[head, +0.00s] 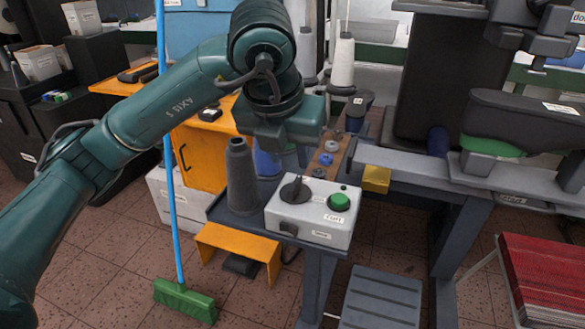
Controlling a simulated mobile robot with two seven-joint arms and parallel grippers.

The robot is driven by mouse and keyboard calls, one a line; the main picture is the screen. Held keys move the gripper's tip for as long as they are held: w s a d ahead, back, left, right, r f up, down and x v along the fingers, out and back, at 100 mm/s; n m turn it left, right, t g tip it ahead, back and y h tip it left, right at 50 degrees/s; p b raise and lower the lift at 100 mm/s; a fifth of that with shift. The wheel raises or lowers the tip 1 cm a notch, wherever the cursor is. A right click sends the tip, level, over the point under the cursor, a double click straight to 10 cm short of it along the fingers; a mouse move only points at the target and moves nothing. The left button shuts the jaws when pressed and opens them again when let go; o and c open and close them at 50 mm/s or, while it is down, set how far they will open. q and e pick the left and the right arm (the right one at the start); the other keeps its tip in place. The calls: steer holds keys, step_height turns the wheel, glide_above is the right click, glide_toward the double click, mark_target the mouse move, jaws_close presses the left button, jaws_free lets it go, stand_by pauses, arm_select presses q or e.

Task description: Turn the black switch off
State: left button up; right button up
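A light grey control box (315,222) stands on a table near the middle of the head view. A black rotary switch (295,190) sits on its top face at the left. A second black knob (289,228) is on its front face. A round green button (339,201) sits on top at the right. My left gripper (281,132) is above and behind the box, apart from the switch. Its fingers cannot be made out, so its opening is unclear. My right gripper is not in view.
A dark grey cone (241,180) stands just left of the box. Small spools (327,160) and a yellow block (376,179) lie behind it. A grey machine (520,125) fills the right. A blue-handled green broom (185,300) stands left.

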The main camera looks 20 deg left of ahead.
arm_select(q)
steer(key=v, duration=0.5)
steer(key=shift+p, duration=0.35)
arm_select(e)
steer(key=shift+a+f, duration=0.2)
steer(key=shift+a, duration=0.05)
arm_select(q)
steer(key=shift+r, duration=0.1)
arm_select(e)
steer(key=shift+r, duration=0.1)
